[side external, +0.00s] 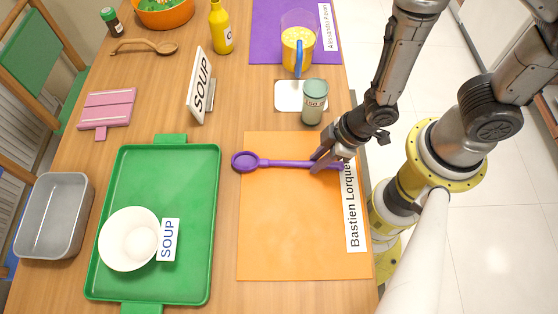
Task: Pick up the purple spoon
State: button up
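The purple spoon (285,163) lies across the top part of the orange mat (290,225) in the side external view. Its bowl points left and sits at the mat's left edge. Its handle runs right, to my gripper (318,163). My gripper is low over the mat's upper right, with its fingers at the handle's right part. The fingertips look close to or around the handle. I cannot tell whether they are closed on it. The handle's far end is partly hidden by the fingers.
A green tray (190,255) with a white bowl (118,240) is at left. The mat's lower part is clear.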

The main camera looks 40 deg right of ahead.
grip_shut()
jog(key=shift+r, duration=0.1)
